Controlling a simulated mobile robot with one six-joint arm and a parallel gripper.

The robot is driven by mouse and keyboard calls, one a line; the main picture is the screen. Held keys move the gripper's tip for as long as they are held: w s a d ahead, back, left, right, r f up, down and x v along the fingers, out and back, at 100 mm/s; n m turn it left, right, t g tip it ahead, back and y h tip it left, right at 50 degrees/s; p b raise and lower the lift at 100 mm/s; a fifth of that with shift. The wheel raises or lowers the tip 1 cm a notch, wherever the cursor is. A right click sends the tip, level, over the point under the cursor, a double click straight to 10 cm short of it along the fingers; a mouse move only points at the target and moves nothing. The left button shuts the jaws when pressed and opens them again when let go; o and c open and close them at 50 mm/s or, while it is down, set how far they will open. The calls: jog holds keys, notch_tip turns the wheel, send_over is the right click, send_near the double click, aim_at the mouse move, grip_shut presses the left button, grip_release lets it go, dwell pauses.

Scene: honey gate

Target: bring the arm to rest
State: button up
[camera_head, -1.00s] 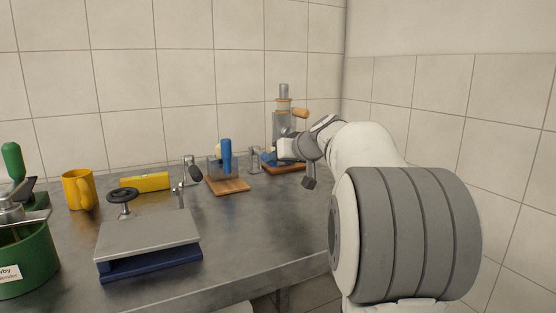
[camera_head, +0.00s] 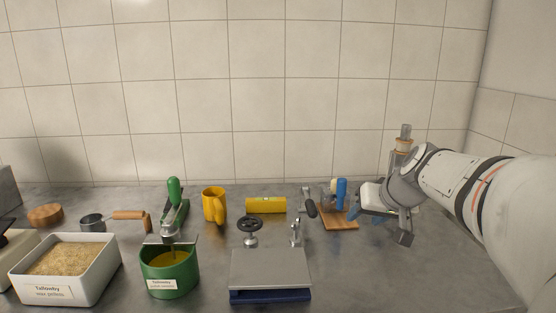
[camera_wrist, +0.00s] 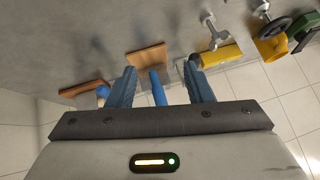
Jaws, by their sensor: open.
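My gripper (camera_head: 364,204) is at the right of the bench in the head view, held above the top near a wooden board. In the wrist view its two blue fingers (camera_wrist: 162,88) stand wide apart with nothing gripped. A blue-handled thing (camera_wrist: 158,88) shows between the fingers there, beyond them; in the head view its blue handle (camera_head: 341,194) stands on the wooden board (camera_head: 340,222), just left of my gripper. How far apart they are is hard to tell.
A metal plate on a blue base (camera_head: 270,268) is front centre. A tall clear device (camera_head: 400,155) is behind my arm. Bare bench lies front right.

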jog(key=s+a+r+g+h+p, duration=0.1)
jog(key=s+a+r+g+p, duration=0.1)
jog(key=s+p, duration=0.7)
jog(key=s+a+r+g+h+p, duration=0.1)
jog(key=s+a+r+g+p, duration=0.1)
jog(key=s+r+p, duration=0.3)
jog(key=s+g+p, duration=0.1)
jog(key=s+p, duration=0.3)
jog(key=s, duration=0.3)
jog(key=shift+s+a+r+h+p, duration=0.2)
jog(key=shift+s+r+h+p, duration=0.05)
jog(key=shift+s+h+p, duration=0.15)
